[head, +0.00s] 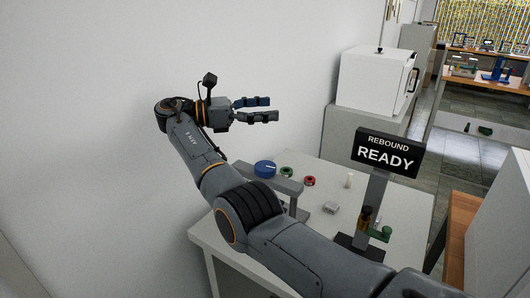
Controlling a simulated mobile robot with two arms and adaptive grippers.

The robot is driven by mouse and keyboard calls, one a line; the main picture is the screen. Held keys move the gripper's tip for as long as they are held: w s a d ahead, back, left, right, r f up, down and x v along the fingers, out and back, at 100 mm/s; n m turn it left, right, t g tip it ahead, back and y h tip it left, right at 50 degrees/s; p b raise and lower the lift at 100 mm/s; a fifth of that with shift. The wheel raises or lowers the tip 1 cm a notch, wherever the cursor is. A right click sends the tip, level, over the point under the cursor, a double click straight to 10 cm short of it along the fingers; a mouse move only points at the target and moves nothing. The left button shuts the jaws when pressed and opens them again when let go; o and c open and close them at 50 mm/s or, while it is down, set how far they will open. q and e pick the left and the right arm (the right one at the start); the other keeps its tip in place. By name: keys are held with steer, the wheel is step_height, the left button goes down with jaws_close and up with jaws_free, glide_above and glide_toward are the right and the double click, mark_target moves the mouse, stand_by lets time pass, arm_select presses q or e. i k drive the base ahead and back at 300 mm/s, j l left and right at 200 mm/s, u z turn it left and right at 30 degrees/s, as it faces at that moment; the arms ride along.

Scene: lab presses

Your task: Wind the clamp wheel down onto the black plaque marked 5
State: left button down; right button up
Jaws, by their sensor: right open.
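A blue wheel (265,168) sits on a grey press-like frame (290,186) on the table, partly hidden behind my right arm. This looks like the clamp wheel. I cannot make out a black plaque marked 5; the area under the wheel is mostly hidden by my arm. My right gripper (275,109) is open and empty, with its two fingers apart and pointing right. It is raised in the air near the wall, above and to the left of the blue wheel, touching nothing. My left gripper is not in view.
The table (410,202) also holds a green ring (286,172), a red ring (309,181), a small white cylinder (350,181) and a grey block (331,208). A black sign (388,153) reading "REBOUND READY" stands at right. A white oven-like box (372,82) stands behind.

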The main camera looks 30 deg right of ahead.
mark_target(264, 169)
steer(key=k+j, duration=0.8)
steer(key=k, duration=0.05)
